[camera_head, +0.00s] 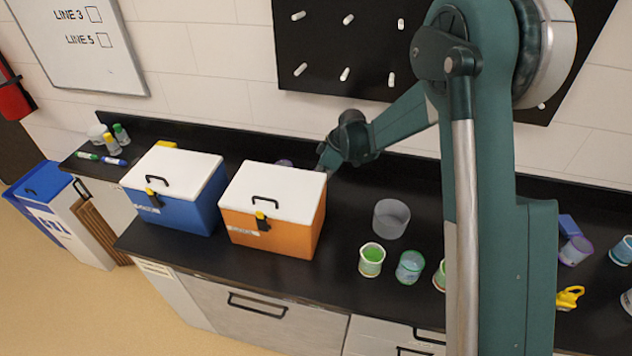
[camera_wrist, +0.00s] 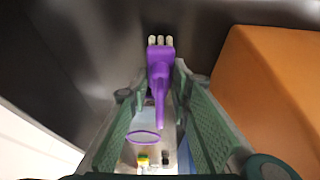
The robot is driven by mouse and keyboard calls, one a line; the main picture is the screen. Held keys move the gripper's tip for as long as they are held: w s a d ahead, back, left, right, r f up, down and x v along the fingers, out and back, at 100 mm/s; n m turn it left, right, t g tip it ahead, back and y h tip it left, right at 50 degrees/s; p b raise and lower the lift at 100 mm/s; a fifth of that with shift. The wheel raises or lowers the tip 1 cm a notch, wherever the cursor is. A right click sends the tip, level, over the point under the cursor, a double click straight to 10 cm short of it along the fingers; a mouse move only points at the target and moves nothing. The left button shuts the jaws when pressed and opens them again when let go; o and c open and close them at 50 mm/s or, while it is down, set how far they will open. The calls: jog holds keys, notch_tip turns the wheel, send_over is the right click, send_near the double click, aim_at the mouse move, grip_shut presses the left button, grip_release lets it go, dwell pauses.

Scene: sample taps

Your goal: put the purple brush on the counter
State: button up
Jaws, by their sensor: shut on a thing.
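The purple brush (camera_wrist: 159,72) is between the fingers of my gripper (camera_wrist: 160,92) in the wrist view, with its pale bristles beyond the fingertips and its thin handle toward the camera. My gripper is shut on it. In the head view my gripper (camera_head: 326,158) is low behind the orange cooler's right back corner, and the brush cannot be made out there. The black counter (camera_head: 345,275) runs along the wall. I cannot tell whether the brush touches it.
The orange cooler (camera_head: 268,228) stands close beside my gripper, with a blue cooler (camera_head: 180,205) to its left. A purple-rimmed clear vessel (camera_wrist: 143,137) shows below the brush. A grey, clear container (camera_head: 391,219) and green cups (camera_head: 371,260) stand to the right. The wall is close behind.

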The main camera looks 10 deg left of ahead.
jog(key=shift+f, duration=0.15)
jog(key=o, duration=0.9)
jog(key=shift+v, duration=6.15)
